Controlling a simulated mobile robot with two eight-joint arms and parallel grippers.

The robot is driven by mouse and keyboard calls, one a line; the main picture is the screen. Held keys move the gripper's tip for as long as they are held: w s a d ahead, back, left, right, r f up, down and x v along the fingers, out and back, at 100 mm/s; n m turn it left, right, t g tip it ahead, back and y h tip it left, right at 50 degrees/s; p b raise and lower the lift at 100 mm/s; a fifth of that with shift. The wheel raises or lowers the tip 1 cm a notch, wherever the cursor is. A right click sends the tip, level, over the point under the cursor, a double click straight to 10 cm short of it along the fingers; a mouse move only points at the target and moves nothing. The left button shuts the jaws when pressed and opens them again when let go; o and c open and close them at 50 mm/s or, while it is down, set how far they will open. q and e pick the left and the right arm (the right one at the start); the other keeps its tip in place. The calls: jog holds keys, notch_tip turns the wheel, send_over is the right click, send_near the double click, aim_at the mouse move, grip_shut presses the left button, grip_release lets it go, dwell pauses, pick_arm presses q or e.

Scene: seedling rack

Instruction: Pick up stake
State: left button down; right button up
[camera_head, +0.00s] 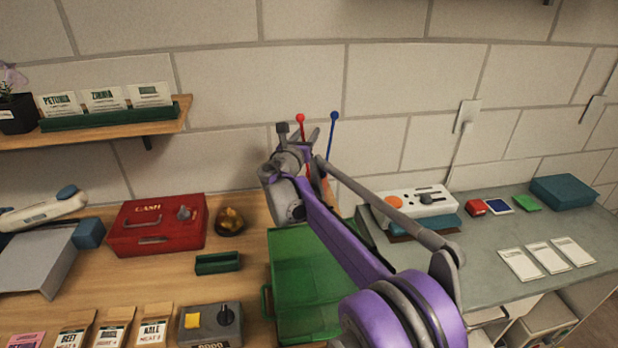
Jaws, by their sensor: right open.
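Two thin stakes stand upright near the wall: one with a red ball tip (300,118) and one blue with a ball tip (333,130). Their lower parts are hidden behind my right arm and gripper. My right gripper (297,136) is open, with its fingers pointing up toward the wall. In the picture the red stake shows between its fingers, and the blue one stands just to its right. I cannot tell whether the gripper touches the red stake. My left gripper is not in view.
A green tray (290,307) lies below my arm. Left of it are a red cash box (157,226), a bowl (230,221) and seed packets (155,326). A grey counter (475,270) on the right holds a white device (412,203) and cards (545,258).

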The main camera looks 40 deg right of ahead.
grip_shut()
dwell(1.4)
